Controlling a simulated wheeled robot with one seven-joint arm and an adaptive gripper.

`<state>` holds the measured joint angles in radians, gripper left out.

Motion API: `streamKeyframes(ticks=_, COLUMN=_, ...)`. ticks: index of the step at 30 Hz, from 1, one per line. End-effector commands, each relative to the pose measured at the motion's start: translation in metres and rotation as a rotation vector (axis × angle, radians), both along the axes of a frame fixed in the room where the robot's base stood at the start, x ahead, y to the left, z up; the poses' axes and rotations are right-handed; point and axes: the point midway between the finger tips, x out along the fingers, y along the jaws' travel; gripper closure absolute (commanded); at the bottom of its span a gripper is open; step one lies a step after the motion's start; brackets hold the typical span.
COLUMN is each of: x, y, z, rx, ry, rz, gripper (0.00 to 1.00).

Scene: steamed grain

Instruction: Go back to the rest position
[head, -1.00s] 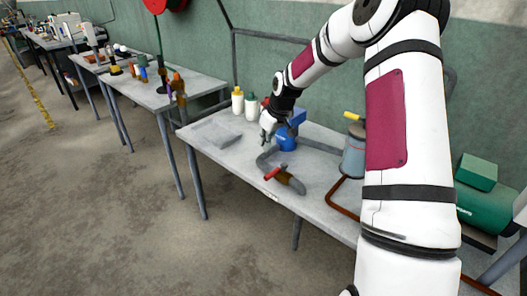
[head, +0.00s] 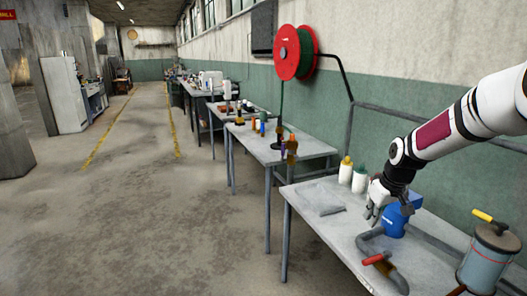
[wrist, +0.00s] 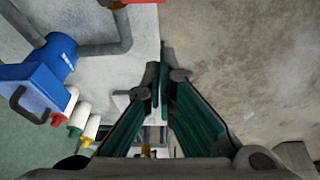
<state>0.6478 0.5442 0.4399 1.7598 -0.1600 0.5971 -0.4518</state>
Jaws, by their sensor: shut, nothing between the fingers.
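My gripper (head: 372,208) hangs over the near workbench, beside the blue tool (head: 394,222) and apart from the bench top as far as I can tell. In the wrist view my gripper (wrist: 161,72) has its dark green fingers drawn together at the tips, with nothing held between them. The same blue tool shows at the left of the wrist view (wrist: 38,72). My white arm with a dark red panel reaches in from the right in the head view.
More benches line the wall beyond. The floor (head: 130,220) at left is open.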

Motion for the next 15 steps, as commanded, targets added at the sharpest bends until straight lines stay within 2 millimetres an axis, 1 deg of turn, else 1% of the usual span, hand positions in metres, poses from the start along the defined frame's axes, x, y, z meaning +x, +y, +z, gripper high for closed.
streamKeyframes(ticks=1, x=-0.012, y=0.012, z=0.021, rx=-0.024, ry=0.003, rz=0.004, gripper=1.0)
streamKeyframes(ticks=3, x=-0.03, y=0.026, z=0.043, rx=-0.049, ry=0.012, rz=-0.004, gripper=1.0)
streamKeyframes(ticks=5, x=-0.048, y=0.037, z=0.061, rx=-0.069, ry=0.019, rz=-0.013, gripper=1.0)
streamKeyframes(ticks=6, x=-0.06, y=0.044, z=0.072, rx=-0.08, ry=0.023, rz=-0.022, gripper=1.0)
streamKeyframes(ticks=11, x=-0.111, y=0.071, z=0.114, rx=-0.116, ry=0.024, rz=-0.06, gripper=1.0)
streamKeyframes(ticks=12, x=-0.124, y=0.077, z=0.123, rx=-0.121, ry=0.024, rz=-0.07, gripper=1.0)
streamKeyframes(ticks=14, x=-0.145, y=0.086, z=0.136, rx=-0.128, ry=0.018, rz=-0.089, gripper=1.0)
streamKeyframes(ticks=15, x=-0.16, y=0.091, z=0.144, rx=-0.13, ry=0.016, rz=-0.099, gripper=1.0)
